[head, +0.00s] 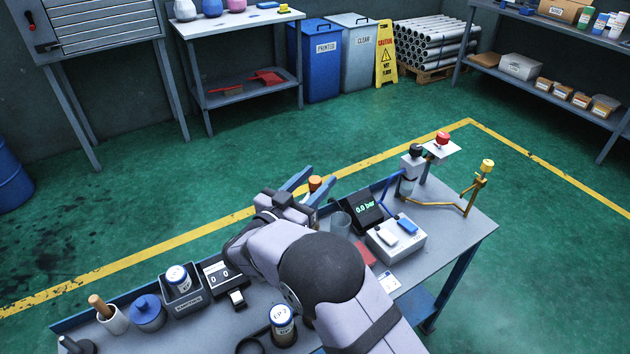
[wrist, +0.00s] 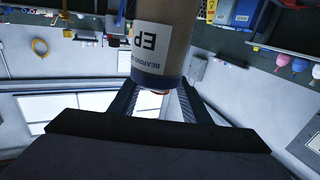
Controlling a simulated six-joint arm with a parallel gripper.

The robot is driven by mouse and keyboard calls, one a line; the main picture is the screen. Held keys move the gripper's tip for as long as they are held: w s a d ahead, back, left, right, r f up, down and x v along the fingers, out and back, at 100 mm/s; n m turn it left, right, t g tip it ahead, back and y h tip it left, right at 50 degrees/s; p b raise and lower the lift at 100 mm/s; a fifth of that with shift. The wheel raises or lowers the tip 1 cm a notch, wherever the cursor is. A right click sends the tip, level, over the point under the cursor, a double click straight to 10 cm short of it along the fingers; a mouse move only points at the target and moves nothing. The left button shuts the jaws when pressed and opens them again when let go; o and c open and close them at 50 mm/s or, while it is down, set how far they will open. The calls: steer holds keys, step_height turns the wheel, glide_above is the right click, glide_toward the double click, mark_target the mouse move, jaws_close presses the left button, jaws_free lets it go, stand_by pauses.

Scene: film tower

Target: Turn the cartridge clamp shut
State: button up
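My gripper (head: 309,184) points away from the camera, over the far edge of the bench. Its two blue fingers stand apart. An orange-red knob-like piece (head: 315,183) shows between them; I cannot tell if it is part of the cartridge clamp or if the fingers touch it. In the wrist view, which is upside down, a cartridge with an "EP" label (wrist: 155,45) fills the upper middle. The orange piece (wrist: 158,92) shows just past its rim, between the dark fingers (wrist: 160,100). My arm hides most of the clamp area in the head view.
On the bench (head: 465,235) stand a pressure display reading 0.0 bar (head: 368,210), a white box with switches (head: 396,240), and a brass pipe with a yellow knob (head: 470,200). An EP2 cartridge (head: 283,325) and a tray with another cartridge (head: 180,280) are near my arm.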

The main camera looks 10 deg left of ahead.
mark_target(311, 185)
steer(key=shift+f, duration=0.1)
steer(key=shift+b+v, duration=0.6)
steer(key=shift+v, duration=3.05)
